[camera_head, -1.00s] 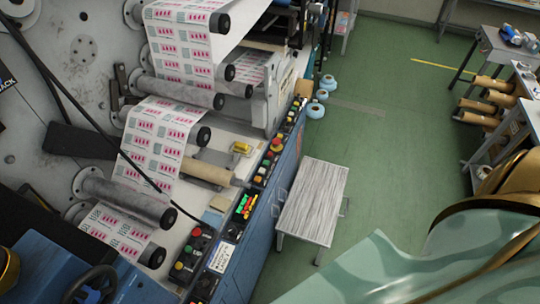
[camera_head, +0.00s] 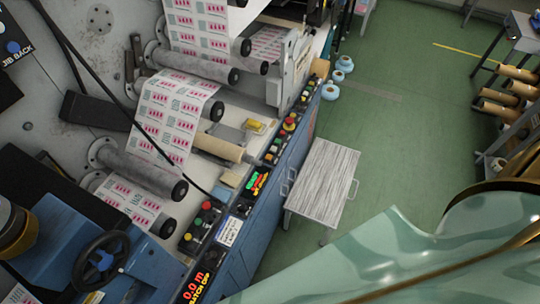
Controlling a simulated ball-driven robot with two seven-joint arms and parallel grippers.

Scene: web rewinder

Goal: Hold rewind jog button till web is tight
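The printed web (camera_head: 170,118), white with pink and green labels, runs down over several grey rollers. Its lower stretch (camera_head: 128,200) shows below the grey roller (camera_head: 140,172). I cannot tell from this angle how tight it is. A dark plate (camera_head: 10,68) at the left edge carries a blue button (camera_head: 13,47) beside lettering that seems to read "JOG BACK" or "JIB BACK". A small panel with green and red buttons (camera_head: 200,222) sits on the machine's front edge; its labels are too small to read. Neither of my grippers is in view.
A red display (camera_head: 195,284) reads "0.0 m". A black handwheel (camera_head: 100,262) stands at the lower left. A grey-topped side table (camera_head: 322,180) stands beside the blue machine front. Racked brown cores (camera_head: 505,95) are at the right.

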